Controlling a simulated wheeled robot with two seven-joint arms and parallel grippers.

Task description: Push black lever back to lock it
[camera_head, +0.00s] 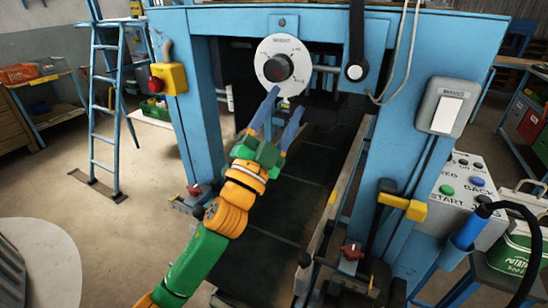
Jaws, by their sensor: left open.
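A black lever (356,38) hangs down on the front of the blue machine frame, right of the dial. Its round end has a pale centre and points downward. My left gripper (283,105) reaches up from the lower left, its two blue fingers spread apart with nothing visible between them. Its fingertips are just below the white height dial (279,48) with its black knob (278,68), left of and lower than the lever. I cannot tell whether a fingertip touches the dial. My right gripper is not in view.
The blue frame's posts (187,120) stand on both sides of a dark conveyor bed (290,205). At right are a yellow-handled clamp (402,207), a grey switch box (446,107) and a button panel (465,190). A blue ladder (105,110) stands at left.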

